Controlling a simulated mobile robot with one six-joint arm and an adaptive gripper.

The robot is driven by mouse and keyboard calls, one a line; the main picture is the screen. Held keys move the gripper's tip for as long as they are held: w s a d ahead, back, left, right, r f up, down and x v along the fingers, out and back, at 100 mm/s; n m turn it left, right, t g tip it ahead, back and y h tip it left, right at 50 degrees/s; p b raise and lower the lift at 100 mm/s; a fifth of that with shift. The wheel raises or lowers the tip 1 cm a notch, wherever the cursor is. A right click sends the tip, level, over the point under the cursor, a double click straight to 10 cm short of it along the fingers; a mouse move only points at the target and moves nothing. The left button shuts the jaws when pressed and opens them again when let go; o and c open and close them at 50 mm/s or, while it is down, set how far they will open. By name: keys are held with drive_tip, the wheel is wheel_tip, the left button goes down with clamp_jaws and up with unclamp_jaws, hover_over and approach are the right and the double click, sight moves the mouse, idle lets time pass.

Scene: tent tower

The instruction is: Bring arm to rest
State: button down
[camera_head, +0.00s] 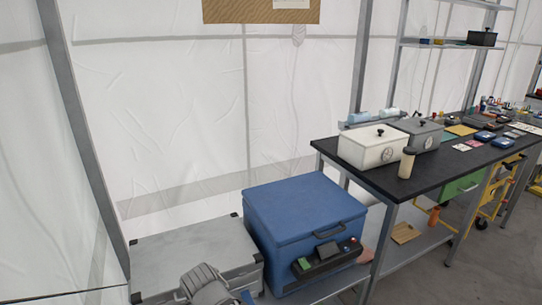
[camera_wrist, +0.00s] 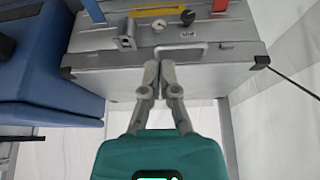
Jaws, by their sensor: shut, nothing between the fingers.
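My gripper (camera_wrist: 159,72) is in the wrist view, its two grey fingers together with nothing between them. Its fingertips show in front of a silver metal case (camera_wrist: 100,66); I cannot tell how far apart they are. In the head view a grey part of my arm shows at the bottom edge, in front of the same silver case (camera_head: 185,248). My fingertips cannot be made out in that view.
A blue box (camera_head: 300,208) with a handle stands right of the silver case; it also shows in the wrist view (camera_wrist: 45,70). Further right a black-topped table (camera_head: 440,171) holds a white lidded box (camera_head: 368,148), a grey lidded box (camera_head: 420,133) and small items. White tent walls stand behind.

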drive_tip(key=w+d+f+m+g+h, duration=0.1)
drive_tip(key=w+d+m+g, duration=0.1)
drive_tip(key=d, duration=1.6)
drive_tip(key=w+d+f+m+g+h, duration=0.1)
drive_tip(key=d+m+g, duration=0.15)
drive_tip(key=d, duration=1.65)
wheel_tip(320, 180, up, 15)
drive_tip(key=p, duration=1.4)
drive_tip(key=shift+a, duration=0.3)
drive_tip(key=shift+w, duration=0.1)
